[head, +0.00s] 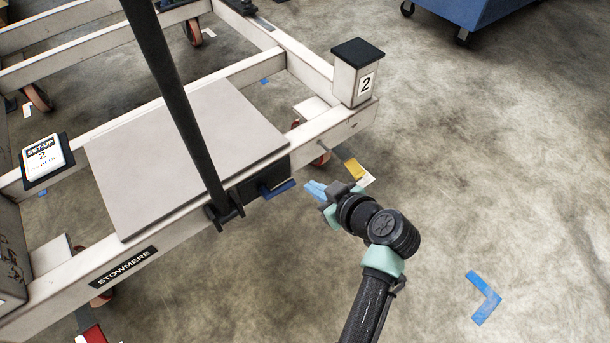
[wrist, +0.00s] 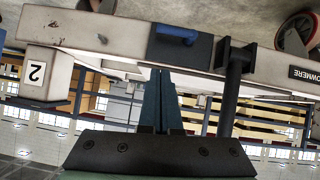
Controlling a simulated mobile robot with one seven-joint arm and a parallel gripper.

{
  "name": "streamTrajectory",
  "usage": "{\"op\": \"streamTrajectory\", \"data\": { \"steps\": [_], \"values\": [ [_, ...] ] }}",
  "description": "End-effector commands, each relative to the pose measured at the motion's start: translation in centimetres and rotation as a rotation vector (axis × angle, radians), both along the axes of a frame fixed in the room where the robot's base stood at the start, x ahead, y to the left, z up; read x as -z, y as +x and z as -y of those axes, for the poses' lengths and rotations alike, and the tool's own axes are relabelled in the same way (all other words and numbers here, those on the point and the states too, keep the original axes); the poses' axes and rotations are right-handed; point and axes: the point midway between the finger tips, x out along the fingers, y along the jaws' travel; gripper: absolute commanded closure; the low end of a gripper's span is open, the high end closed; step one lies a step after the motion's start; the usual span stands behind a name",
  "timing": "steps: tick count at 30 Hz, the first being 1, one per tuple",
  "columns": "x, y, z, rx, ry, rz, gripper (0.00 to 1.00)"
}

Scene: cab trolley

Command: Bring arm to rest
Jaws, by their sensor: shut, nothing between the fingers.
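My gripper (head: 317,190) is shut and empty, its blue fingers together, in the middle of the head view. It is held in the air in front of the trolley frame (head: 322,126), apart from it. In the wrist view, which looks upside down, the closed fingers (wrist: 160,100) point toward the trolley's side beam. A dark box with a blue handle (head: 277,189) is on that beam, a little left of my fingertips; the blue handle also shows in the wrist view (wrist: 177,34).
A black upright bar (head: 180,100) rises from the beam. A post marked 2 (head: 356,75) stands at the trolley's corner. A yellow tag (head: 354,169) lies just beyond my gripper. A blue cart (head: 480,12) is at the back right.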

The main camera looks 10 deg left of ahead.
Motion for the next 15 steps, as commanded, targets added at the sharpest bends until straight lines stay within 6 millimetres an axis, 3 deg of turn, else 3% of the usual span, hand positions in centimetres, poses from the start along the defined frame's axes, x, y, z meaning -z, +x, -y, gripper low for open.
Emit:
{"op": "streamTrajectory", "data": {
  "steps": [15],
  "values": [
    [-0.39, -0.52, 0.58, -0.001, -0.001, -0.001, 1.00]
  ]
}}
